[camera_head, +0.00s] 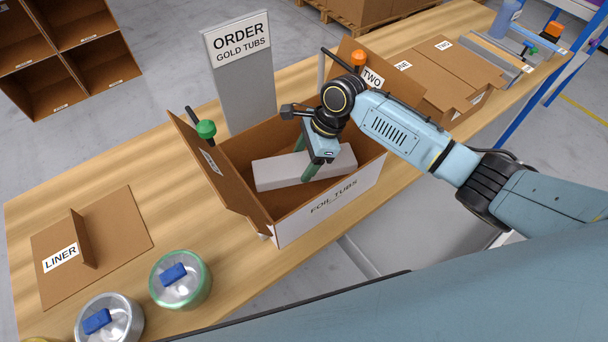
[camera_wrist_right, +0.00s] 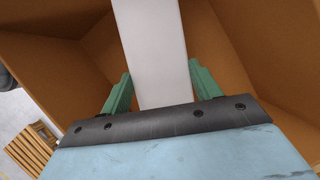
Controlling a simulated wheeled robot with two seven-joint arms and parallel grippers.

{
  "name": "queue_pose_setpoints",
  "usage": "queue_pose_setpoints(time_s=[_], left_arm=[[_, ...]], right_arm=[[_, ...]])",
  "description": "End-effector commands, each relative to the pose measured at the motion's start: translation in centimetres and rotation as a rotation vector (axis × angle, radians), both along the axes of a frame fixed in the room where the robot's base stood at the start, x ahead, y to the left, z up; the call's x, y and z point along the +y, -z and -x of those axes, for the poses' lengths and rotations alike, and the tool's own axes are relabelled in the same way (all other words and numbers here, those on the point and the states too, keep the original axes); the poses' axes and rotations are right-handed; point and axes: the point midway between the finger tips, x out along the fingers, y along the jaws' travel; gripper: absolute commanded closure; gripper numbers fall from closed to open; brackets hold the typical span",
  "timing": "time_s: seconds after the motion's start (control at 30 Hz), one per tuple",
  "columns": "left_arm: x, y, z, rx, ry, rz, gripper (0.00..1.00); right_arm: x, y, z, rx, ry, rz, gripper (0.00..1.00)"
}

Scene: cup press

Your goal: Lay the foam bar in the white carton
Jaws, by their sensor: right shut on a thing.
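The foam bar (camera_head: 275,173) is a long light grey block inside the open carton (camera_head: 298,224), with a white front labelled FOIL TUBS. The bar lies lengthwise, low between the carton's walls; I cannot tell whether it touches the floor. My right gripper (camera_head: 308,166) reaches down into the carton and is shut on the bar near its middle. In the right wrist view, the bar (camera_wrist_right: 156,45) runs between the green fingers (camera_wrist_right: 157,88), with brown carton walls on both sides. My left gripper is not in view.
A grey ORDER GOLD TUBS sign (camera_head: 240,75) stands behind the carton. A LINER card (camera_head: 110,235) and lidded tubs (camera_head: 180,280) are at the left. Brown cartons (camera_head: 445,75) stand at the right. A green-topped post (camera_head: 206,129) rises by the open left flap.

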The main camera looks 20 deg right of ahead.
Motion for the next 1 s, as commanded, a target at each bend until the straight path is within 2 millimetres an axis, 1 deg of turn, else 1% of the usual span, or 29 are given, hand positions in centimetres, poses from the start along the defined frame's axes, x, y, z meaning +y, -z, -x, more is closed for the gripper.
queue_pose_setpoints(time_s=[0.03, 0.27, 0.43, 0.5, 0.77, 0.8, 0.97, 1.0], left_arm=[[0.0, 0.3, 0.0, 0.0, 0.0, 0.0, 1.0], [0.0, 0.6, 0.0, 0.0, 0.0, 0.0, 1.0], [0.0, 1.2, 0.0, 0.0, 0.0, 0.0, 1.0], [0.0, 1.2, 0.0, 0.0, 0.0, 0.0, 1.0], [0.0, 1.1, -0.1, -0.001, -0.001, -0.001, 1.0], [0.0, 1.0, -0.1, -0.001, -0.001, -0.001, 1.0], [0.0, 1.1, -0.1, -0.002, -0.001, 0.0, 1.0], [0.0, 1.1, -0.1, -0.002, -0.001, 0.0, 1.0]], right_arm=[[0.0, 0.8, 0.0, 0.001, 0.0, 0.001, 0.62], [0.0, 2.7, 0.0, 0.001, -0.001, 0.0, 0.62], [0.0, 5.1, 0.1, 0.001, -0.002, 0.0, 0.62], [0.1, 5.4, 0.0, -0.001, -0.002, 0.0, 0.62], [0.0, 5.4, 0.0, 0.0, -0.002, 0.0, 0.62], [0.0, 5.5, 0.0, 0.0, -0.002, 0.0, 0.36], [0.0, 5.4, 0.0, -0.001, -0.002, 0.0, 0.16], [0.0, 5.4, 0.0, -0.001, -0.002, 0.0, 0.16]])
